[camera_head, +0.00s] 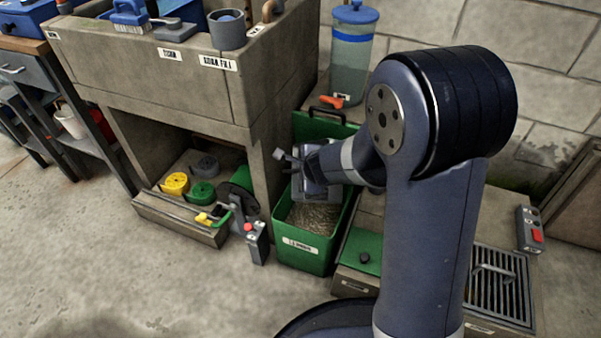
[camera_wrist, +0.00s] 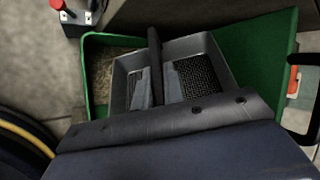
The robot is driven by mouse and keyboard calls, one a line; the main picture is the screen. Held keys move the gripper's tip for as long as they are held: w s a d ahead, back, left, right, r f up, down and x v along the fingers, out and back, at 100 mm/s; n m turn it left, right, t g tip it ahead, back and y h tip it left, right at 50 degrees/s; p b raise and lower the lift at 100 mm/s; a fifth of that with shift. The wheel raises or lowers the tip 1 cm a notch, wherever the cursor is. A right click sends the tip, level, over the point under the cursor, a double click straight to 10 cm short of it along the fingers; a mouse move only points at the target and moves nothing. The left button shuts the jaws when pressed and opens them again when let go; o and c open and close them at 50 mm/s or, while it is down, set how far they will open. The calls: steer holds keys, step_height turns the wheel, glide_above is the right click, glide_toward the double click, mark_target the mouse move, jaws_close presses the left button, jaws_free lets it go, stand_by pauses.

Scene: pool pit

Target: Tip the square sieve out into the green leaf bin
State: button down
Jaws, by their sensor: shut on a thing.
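The green leaf bin (camera_head: 302,258) stands on the floor, open, with grey-brown litter (camera_head: 313,220) inside. Its green wall also shows in the wrist view (camera_wrist: 90,75). My gripper (camera_head: 303,168) is over the bin's back part, shut on the square sieve. The sieve (camera_wrist: 118,85) is a grey square frame with dark mesh, held over the bin opening. It looks tilted in the head view, but how far is unclear. A dark bar crosses it. My wrist hides its near side, and I cannot tell whether anything lies in it.
A stone counter (camera_head: 150,75) stands left of the bin. A low box (camera_head: 180,222) with yellow and green round parts is below it. A clear canister (camera_head: 352,55) with a blue lid stands behind. A floor grate (camera_head: 497,285) lies right. Open floor is at front left.

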steer(key=w+d+r+m+g+y+p, duration=0.2)
steer(key=d+r+m+g+y+p, duration=0.1)
steer(key=y, duration=0.6)
steer(key=shift+d+r+m+y+p, duration=0.4)
steer(key=shift+d+r+m+p, duration=0.25)
steer(key=shift+m, duration=0.35)
steer(key=shift+r, duration=0.1)
